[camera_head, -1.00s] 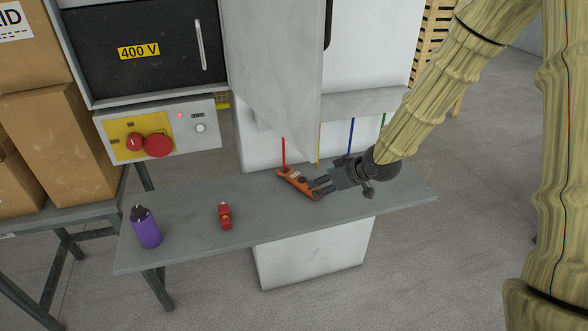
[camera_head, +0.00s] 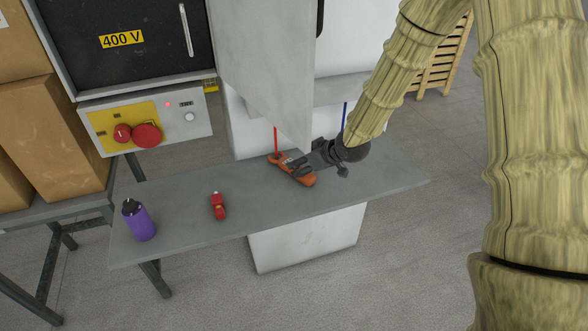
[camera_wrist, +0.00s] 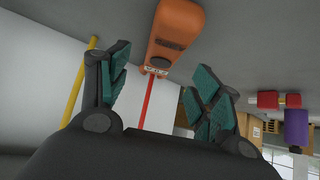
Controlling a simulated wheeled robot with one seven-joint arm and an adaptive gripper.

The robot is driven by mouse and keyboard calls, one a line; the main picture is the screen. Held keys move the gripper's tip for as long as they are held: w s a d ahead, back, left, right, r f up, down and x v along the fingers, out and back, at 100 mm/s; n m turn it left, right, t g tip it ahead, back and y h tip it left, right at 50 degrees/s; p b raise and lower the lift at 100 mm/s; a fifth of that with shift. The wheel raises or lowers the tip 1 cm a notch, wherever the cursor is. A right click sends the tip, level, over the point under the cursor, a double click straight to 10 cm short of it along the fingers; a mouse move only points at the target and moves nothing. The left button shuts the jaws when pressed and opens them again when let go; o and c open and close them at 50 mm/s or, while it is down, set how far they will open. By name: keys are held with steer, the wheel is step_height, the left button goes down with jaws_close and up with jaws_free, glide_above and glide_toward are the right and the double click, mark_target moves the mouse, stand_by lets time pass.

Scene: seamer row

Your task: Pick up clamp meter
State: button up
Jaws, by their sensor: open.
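The orange clamp meter (camera_head: 304,179) lies on the grey shelf (camera_head: 185,198), near the white machine's base. My gripper (camera_head: 293,168) is open and reaches over the meter from the right, covering its middle in the head view. In the wrist view, the meter's orange body (camera_wrist: 176,32) shows beyond and between the two spread, green-padded fingers (camera_wrist: 162,88). The fingers are not closed on it. I cannot tell whether they touch it.
A small red object (camera_head: 218,206) and a purple bottle (camera_head: 139,221) stand to the left on the shelf. A white cabinet panel (camera_head: 265,65) hangs close above my gripper. The right end of the shelf is clear.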

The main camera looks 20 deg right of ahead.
steer(key=shift+p+x, duration=0.7)
steer(key=shift+x, duration=1.65)
steer(key=shift+c, duration=0.3)
steer(key=c, duration=1.3)
